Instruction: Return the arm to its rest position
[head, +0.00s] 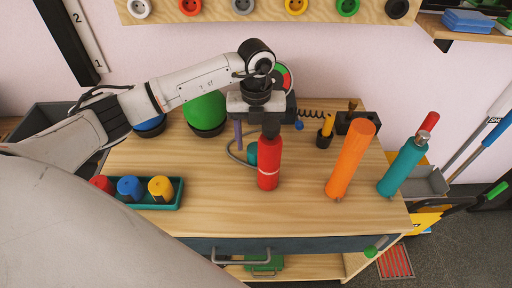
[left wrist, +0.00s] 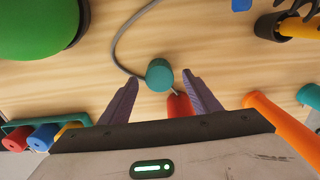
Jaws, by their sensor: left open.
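My left arm (head: 190,85) reaches in from the left over the wooden workbench. Its left gripper (head: 258,132) points down above the bench, behind the top of a red bottle (head: 268,168). In the left wrist view the two purple fingers of this gripper (left wrist: 160,78) are spread apart. A teal round knob-like thing (left wrist: 158,75) and part of the red bottle (left wrist: 178,105) show in the gap between them, and neither is visibly gripped. In the head view one finger shows and the other is mostly hidden. My right gripper is not in view.
An orange cylinder (head: 350,160) and a teal bottle (head: 402,168) stand on the right. A green dome (head: 205,108) is under my forearm. A green tray (head: 150,204) with coloured pegs sits front left. The bench's front middle is clear.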

